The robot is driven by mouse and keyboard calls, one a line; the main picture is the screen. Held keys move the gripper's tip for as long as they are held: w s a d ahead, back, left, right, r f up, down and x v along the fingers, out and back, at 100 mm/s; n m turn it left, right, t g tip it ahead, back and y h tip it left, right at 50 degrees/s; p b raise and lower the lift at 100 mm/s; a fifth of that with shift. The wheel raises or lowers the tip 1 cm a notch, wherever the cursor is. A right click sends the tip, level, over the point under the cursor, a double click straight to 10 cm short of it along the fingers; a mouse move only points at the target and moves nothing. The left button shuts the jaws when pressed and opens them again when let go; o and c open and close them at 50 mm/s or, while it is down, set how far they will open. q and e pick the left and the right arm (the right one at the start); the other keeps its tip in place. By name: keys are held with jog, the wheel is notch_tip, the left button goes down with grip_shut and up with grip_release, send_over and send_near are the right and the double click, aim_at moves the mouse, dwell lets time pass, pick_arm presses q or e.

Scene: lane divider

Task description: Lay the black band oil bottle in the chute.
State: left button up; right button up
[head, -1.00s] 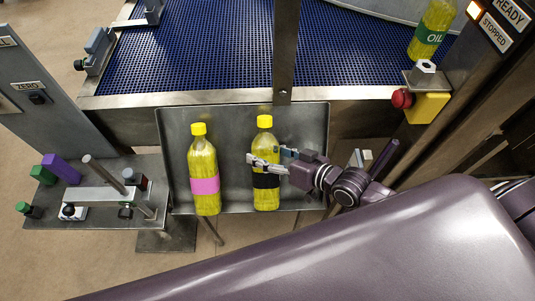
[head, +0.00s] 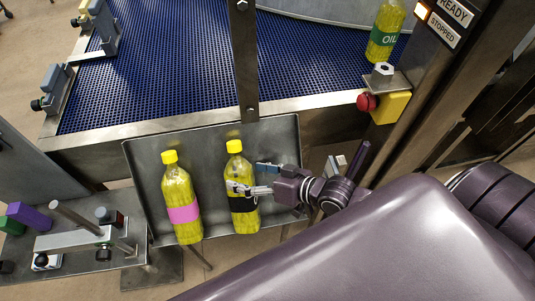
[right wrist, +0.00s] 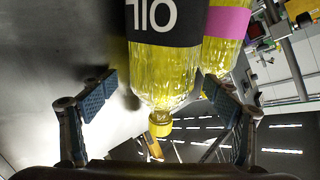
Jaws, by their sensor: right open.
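The black band oil bottle (head: 240,217) stands in a grey metal tray (head: 285,135), filled with yellow oil and topped with a yellow cap. My right gripper (head: 245,177) is open at its band. One finger reaches across the front of the bottle and the other shows at its right side. In the right wrist view the black band bottle (right wrist: 162,75) appears upside down between the two spread blue-padded fingers (right wrist: 160,100); I see no clear grip contact. I cannot pick out a chute. My left gripper does not show.
A pink band oil bottle (head: 178,190) stands close left of the black band one. A blue mesh conveyor (head: 180,70) lies behind the tray, with a green band bottle (head: 385,32) on it. A metal post (head: 245,60) and a red button (head: 367,102) stand nearby.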

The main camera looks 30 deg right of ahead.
jog(key=v, duration=1)
dwell(0.8)
